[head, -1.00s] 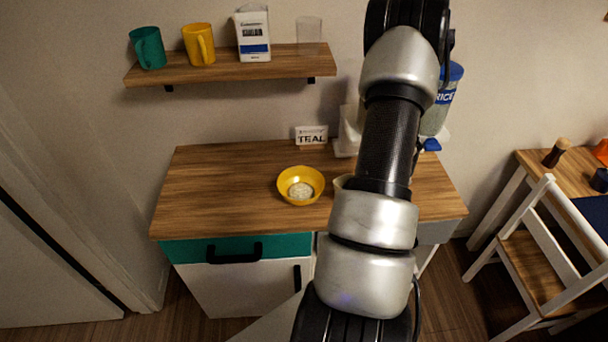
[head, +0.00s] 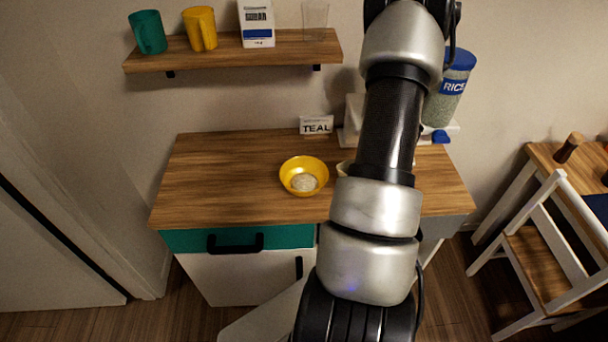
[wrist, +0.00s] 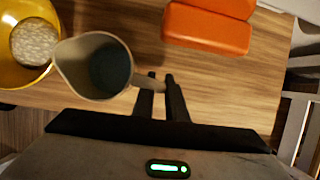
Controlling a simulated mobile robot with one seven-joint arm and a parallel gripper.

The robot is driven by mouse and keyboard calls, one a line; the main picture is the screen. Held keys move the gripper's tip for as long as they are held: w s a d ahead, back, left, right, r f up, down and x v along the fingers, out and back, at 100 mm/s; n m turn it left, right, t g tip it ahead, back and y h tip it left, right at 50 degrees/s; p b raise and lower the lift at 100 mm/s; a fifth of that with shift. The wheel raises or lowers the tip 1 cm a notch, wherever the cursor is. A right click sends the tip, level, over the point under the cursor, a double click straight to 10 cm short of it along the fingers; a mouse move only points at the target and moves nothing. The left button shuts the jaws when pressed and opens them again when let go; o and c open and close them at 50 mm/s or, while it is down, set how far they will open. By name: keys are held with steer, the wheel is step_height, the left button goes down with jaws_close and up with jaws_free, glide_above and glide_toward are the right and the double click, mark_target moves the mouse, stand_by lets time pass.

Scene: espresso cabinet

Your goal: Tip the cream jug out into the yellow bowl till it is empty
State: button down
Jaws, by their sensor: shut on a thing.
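The cream jug (wrist: 72,72) is in the wrist view, seen from above with its spout towards the yellow bowl. It looks about upright; its inside is shadowed and I cannot tell whether anything is in it. My gripper (wrist: 160,80) is shut on the jug's handle. The yellow bowl (wrist: 12,72) is to the jug's left, with a pale grainy heap in it. In the head view the bowl (head: 290,185) stands on the counter. Only a sliver of the jug (head: 342,168) shows there beside my arm, which hides my gripper.
An orange box (wrist: 205,28) lies on the counter beyond the jug in the wrist view. A TEAL sign (head: 317,125) stands at the counter's back, near a rice container (head: 452,87). A shelf (head: 230,52) with mugs is above. The counter's left is clear.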

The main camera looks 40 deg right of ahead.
steer(key=shift+w+a+r+n+g+h+b, duration=0.15)
steer(key=shift+w+a+r+g+h+b, duration=0.4)
steer(key=shift+b, duration=0.3)
steer(key=shift+w+a+r+n+g+h+b, duration=0.2)
steer(key=shift+a+r+g+h+b, duration=0.15)
steer(key=shift+r+h+b, duration=0.3)
steer(key=shift+g+h, duration=0.5)
steer(key=shift+h, duration=0.1)
steer(key=r, duration=0.1)
steer(key=a+r, duration=0.1)
steer(key=w+r, duration=0.1)
steer(key=r, duration=0.1)
steer(key=shift+w+a, duration=0.1)
steer(key=shift+a, duration=0.05)
steer(key=w+a+r+g+h+b, duration=0.1)
steer(key=a+r+n+g+h+b, duration=0.1)
steer(key=w+a+r+h+b, duration=0.1)
steer(key=r, duration=0.1)
steer(key=shift+w+g+h, duration=0.3)
steer(key=shift+g, duration=0.1)
steer(key=shift+w+b, duration=0.1)
steer(key=shift+b, duration=0.5)
steer(key=shift+a+n+h, duration=0.1)
steer(key=shift+n+h, duration=0.15)
steer(key=shift+h, duration=0.05)
